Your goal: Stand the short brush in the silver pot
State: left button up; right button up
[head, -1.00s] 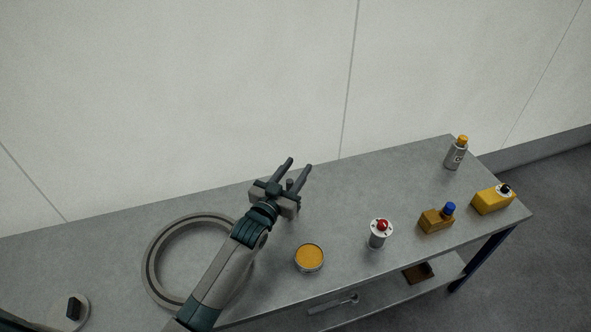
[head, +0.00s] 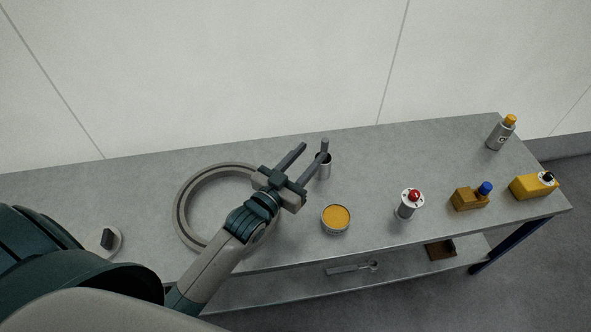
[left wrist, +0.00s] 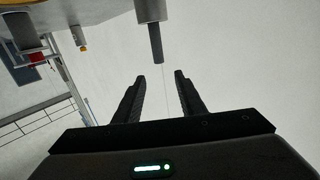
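The silver pot (head: 324,171) stands upright on the bench, just right of my left gripper's fingers in the head view. The short brush (head: 324,146) stands in it, its dark handle sticking up; its lower end is hidden inside the pot. My left gripper (head: 313,151) is open and empty, its right fingertip overlapping the pot and handle in the picture. In the left wrist view the scene is upside down: the pot (left wrist: 150,10) and the brush handle (left wrist: 156,45) show beyond the open fingers (left wrist: 160,79), apart from them. My right gripper is not in view.
A large grey ring (head: 184,212) lies beneath my left arm. A tin of orange stuff (head: 336,219) sits in front of the pot. A red-topped can (head: 407,207), two yellowish containers (head: 468,200) (head: 530,188) and a grey bottle (head: 500,136) stand to the right. A wall backs the bench.

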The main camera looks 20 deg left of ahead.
pick_arm(q)
jog(key=s, duration=0.2)
jog(key=s+a, duration=0.1)
jog(key=s, duration=0.2)
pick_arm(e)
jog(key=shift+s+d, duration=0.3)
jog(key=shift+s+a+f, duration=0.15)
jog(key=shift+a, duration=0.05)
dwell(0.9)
